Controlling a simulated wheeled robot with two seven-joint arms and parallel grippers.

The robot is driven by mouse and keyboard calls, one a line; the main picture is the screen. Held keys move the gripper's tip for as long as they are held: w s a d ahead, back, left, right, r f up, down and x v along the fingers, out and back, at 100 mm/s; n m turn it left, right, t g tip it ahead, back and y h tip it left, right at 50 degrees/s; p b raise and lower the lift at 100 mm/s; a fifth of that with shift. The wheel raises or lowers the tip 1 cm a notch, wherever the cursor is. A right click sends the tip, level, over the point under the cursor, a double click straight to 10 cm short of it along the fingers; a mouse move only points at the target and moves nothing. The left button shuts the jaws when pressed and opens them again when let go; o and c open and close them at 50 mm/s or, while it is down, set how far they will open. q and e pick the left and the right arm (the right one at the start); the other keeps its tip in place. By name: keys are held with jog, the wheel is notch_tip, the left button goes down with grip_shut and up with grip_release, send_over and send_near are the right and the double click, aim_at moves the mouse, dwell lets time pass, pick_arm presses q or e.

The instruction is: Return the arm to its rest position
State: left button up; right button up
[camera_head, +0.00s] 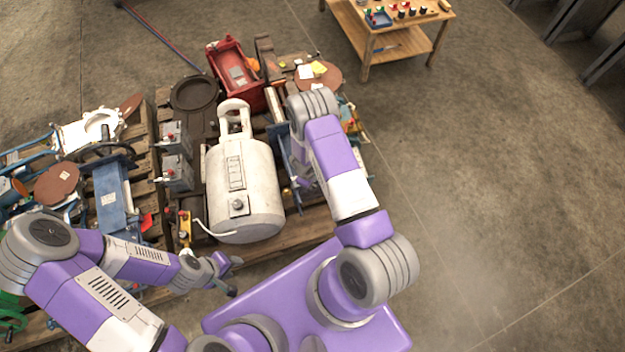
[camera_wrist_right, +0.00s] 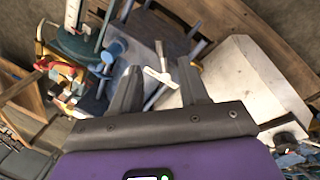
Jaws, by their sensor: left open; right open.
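My left gripper (camera_head: 230,274) is at the lower left of the head view, in front of the pallet's near edge. Its fingers are apart with nothing between them. My right arm (camera_head: 338,165) reaches forward over the right side of the pallet, and its gripper is mostly hidden behind the arm in the head view. In the right wrist view my right gripper (camera_wrist_right: 158,68) is open. A pale T-shaped handle (camera_wrist_right: 158,72) shows between its fingertips, but I cannot tell how far below them it is. I see nothing held.
A white tank (camera_head: 243,190) stands on the wooden pallet between my arms. A red metal part (camera_head: 238,75) and a black ring (camera_head: 194,93) lie behind it. A second loaded pallet (camera_head: 140,160) is at left. A wooden table (camera_head: 365,45) is behind. The right floor is clear.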

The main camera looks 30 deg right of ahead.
jog(key=shift+a+r, duration=0.1)
jog(key=shift+r, duration=0.2)
dwell(0.4)
jog(key=s+a+r+m+y, duration=0.3)
jog(key=s+a+r+m, duration=0.1)
jog(key=s+a, duration=0.4)
jog(key=s+a+r+m+y+p, duration=0.1)
jog(key=s+a+r+m+y, duration=0.2)
jog(key=s+a+r, duration=0.4)
jog(key=a+m, duration=0.1)
jog(key=a, duration=0.2)
jog(key=shift+s, duration=0.35)
